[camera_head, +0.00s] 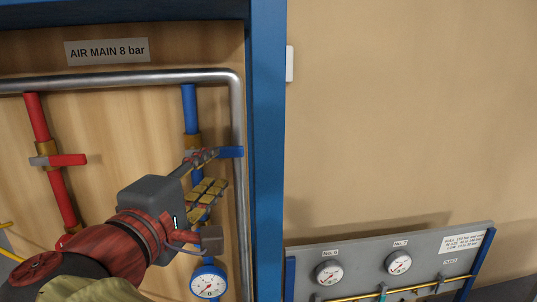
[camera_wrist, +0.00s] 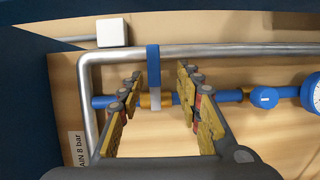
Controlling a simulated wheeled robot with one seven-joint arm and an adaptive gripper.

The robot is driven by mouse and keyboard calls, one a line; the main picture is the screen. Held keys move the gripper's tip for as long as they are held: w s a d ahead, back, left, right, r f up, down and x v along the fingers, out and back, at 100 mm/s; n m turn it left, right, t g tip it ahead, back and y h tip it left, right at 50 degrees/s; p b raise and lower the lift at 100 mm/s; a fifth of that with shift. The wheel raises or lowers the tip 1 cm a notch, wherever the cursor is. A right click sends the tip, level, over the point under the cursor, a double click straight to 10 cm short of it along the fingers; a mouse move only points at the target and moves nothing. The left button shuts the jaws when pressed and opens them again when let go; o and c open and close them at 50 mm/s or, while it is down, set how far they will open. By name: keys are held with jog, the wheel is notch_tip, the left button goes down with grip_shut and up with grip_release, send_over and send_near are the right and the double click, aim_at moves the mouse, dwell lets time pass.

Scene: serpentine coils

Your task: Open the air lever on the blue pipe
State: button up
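The blue pipe (camera_head: 190,100) runs vertically inside the blue-framed cabinet and carries a brass valve body (camera_head: 192,141). Its blue lever (camera_head: 230,152) points right, crosswise to the pipe. In the wrist view the blue pipe (camera_wrist: 104,102) lies sideways, and the lever (camera_wrist: 153,60) stands across it on a grey base. My gripper (camera_head: 215,170) is at the valve, partly covering it in the head view. In the wrist view my gripper (camera_wrist: 160,75) is open, one finger on each side of the lever, with visible gaps. Contact with the lever does not show.
A grey metal pipe (camera_head: 239,110) bends close beside the lever. A red pipe (camera_head: 37,117) with a red lever (camera_head: 68,160) stands left. A gauge (camera_head: 208,283) sits below on the blue pipe. The blue cabinet post (camera_head: 267,150) is right. A grey gauge panel (camera_head: 365,262) stands lower right.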

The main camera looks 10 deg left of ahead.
aim_at(226, 153)
jog(key=shift+h, duration=0.3)
jog(key=w, duration=0.2)
jog(key=w+p, duration=0.1)
jog(key=w, duration=0.1)
jog(key=w+d+r+p, duration=0.1)
jog(key=w, duration=0.1)
jog(key=shift+d, duration=0.1)
jog(key=shift+w, duration=0.4)
jog(key=shift+w+d+f, duration=0.1)
jog(key=shift+w+d, duration=0.05)
jog(key=shift+w, duration=0.2)
jog(key=shift+c, duration=0.2)
jog(key=shift+c, duration=0.6)
grip_shut()
